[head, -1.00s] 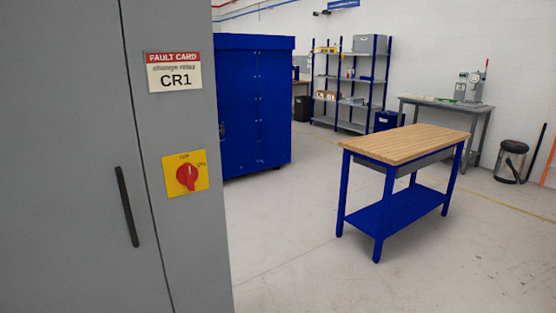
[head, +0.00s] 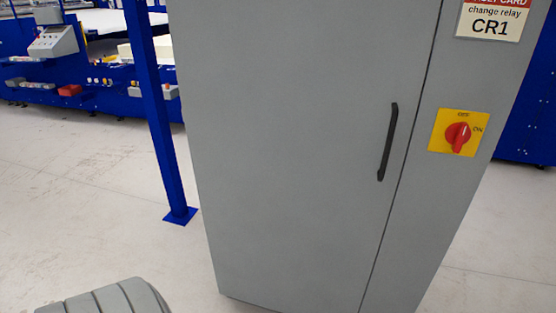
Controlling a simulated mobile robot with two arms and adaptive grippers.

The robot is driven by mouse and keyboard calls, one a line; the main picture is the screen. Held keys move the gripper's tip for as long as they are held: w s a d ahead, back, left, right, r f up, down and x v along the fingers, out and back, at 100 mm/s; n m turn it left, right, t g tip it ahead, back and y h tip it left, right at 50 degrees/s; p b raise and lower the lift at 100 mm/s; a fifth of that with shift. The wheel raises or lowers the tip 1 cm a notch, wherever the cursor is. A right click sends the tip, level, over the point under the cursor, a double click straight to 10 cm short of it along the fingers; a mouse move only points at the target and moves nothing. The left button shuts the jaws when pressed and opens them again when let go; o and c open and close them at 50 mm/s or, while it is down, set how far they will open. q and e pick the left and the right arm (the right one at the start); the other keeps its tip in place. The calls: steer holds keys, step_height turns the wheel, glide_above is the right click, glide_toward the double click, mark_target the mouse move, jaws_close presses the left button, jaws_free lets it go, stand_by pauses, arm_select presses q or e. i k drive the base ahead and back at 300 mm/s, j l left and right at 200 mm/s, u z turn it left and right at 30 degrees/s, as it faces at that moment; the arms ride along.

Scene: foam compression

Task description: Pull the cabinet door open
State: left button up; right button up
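The grey cabinet door (head: 290,160) fills the middle of the head view and is shut, with a thin dark seam along its right edge. Its black vertical bar handle (head: 388,142) is near that right edge. To the right of the seam, the cabinet's fixed panel (head: 425,215) carries a red rotary switch (head: 458,137) on a yellow plate marked OFF and ON. A fault card (head: 493,18) reading "change relay CR1" is above the switch. Neither of my grippers is in view.
A blue post (head: 158,110) with a floor plate stands left of the cabinet. A blue workstation (head: 95,100) with a control box is at the back left. A blue cabinet (head: 530,115) is at the right edge. Pale floor (head: 90,190) is clear at left.

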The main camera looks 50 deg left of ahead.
mark_target(300, 116)
steer(key=u, duration=1.4)
